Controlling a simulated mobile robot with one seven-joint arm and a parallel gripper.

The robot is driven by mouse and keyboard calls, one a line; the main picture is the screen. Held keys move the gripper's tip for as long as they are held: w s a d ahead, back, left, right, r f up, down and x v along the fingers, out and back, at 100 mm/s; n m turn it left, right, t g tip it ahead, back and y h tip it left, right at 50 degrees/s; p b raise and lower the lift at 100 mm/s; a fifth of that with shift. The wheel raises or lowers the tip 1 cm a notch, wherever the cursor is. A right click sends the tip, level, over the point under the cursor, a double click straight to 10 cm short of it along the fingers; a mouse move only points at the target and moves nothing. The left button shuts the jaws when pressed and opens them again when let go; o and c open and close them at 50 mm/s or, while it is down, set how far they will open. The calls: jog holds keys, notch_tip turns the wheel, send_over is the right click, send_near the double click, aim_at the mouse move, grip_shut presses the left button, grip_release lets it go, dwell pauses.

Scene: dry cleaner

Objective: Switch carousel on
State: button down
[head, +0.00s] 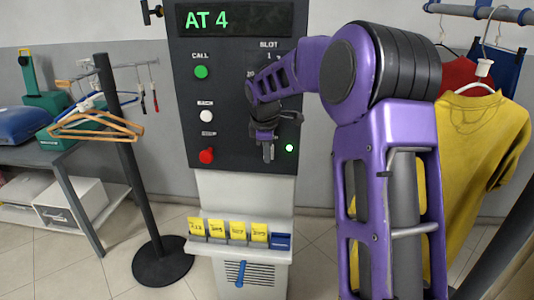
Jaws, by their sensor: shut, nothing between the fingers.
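The carousel's control panel (226,150) is a dark upright board with a lit display (233,18) reading "AT 4". On its left side are a green button (201,72) labelled "CALL", a white button (207,116) and a red button (206,155). A small green lamp (289,148) glows at lower right. My gripper (268,153) is shut and empty, in front of the panel's lower right, pointing down. I cannot tell whether it touches the panel. My arm and gripper hide most of the area under the "SLOT" label.
Yellow tickets (237,229) stand in a rack below the panel, above a vent with a blue handle (240,272). A stand with hangers (98,125) is at left, beside a bench (35,153). A yellow shirt (470,150) hangs at right, partly behind my arm.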

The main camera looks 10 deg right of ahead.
jog(key=shift+w+r, duration=0.1)
jog(key=shift+r, duration=0.05)
jog(key=shift+r+p, duration=0.65)
jog(key=shift+r, duration=0.05)
